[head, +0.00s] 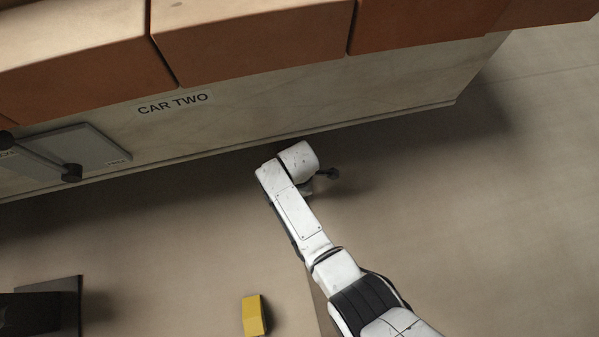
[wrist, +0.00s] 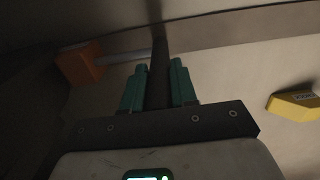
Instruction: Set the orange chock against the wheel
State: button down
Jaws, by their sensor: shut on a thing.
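The orange chock (wrist: 82,62) shows as a block left of my fingers in the wrist view. A grey rod runs from it to a dark upright bar between the fingers. My gripper (wrist: 158,68) has its two teal fingers shut on this bar, which appears to be the chock's handle. In the head view my white wrist hides most of the gripper and the orange block. A dark knob (head: 331,174) sticks out to the right of the wrist, close to the floor beside the car. I cannot make out the wheel in either view.
A pale car wall (head: 300,103) marked "CAR TWO" carries orange-brown bricks (head: 250,40). A grey panel (head: 80,148) with a dark-knobbed lever is on its left part. A yellow wedge (head: 253,315) lies on the floor, also in the wrist view (wrist: 293,104). Floor at right is clear.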

jog(key=shift+w+a, duration=0.15)
jog(key=shift+w, duration=0.1)
jog(key=c, duration=1)
grip_release()
jog(key=o, duration=0.3)
jog(key=shift+s+f, duration=0.15)
jog(key=shift+s, duration=0.05)
jog(key=o, duration=0.5)
jog(key=shift+r+p, duration=5.6)
jog(key=shift+p, duration=0.05)
jog(key=shift+d, duration=0.25)
